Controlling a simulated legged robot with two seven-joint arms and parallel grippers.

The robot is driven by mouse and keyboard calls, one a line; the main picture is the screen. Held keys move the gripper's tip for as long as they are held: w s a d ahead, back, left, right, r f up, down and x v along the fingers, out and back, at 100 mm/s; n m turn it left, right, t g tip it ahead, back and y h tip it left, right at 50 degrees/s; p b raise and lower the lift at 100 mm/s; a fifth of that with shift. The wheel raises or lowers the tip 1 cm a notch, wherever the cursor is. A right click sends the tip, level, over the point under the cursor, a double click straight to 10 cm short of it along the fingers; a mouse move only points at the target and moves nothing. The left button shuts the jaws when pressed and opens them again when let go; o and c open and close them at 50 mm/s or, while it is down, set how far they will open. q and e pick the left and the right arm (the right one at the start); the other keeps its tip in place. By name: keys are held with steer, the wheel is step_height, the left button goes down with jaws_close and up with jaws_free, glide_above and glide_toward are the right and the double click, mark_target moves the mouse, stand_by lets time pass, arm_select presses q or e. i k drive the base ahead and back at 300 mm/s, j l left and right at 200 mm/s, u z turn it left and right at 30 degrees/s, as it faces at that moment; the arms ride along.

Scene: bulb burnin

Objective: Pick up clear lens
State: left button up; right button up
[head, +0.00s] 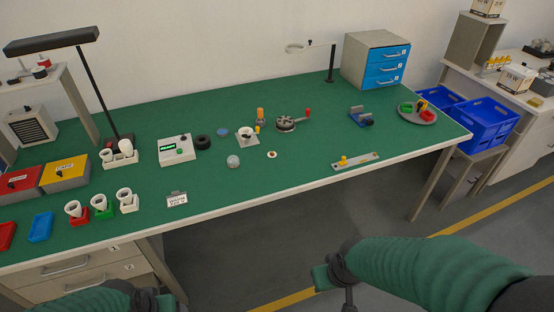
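The clear lens looks to be the small pale, translucent round piece (233,161) on the green mat near the middle of the bench, in the head view. A blue disc (222,132) lies behind it, and a small pale ring (271,155) lies to its right. My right gripper (335,282) is low in front of the bench, well apart from the lens; its fingers are not clear. My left gripper (152,301) is at the bottom edge, partly cut off, in front of the drawers. Neither gripper touches anything on the bench.
The mat in front of the lens is clear.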

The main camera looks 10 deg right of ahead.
mark_target(233, 161)
steer(key=i+l, duration=0.4)
steer(key=i, duration=0.15)
steer(key=i+l+z, duration=0.1)
steer(key=i+l, duration=0.3)
steer(key=i, duration=0.15)
steer(key=i+l, duration=0.35)
steer(key=i, duration=0.2)
steer(key=z, duration=0.05)
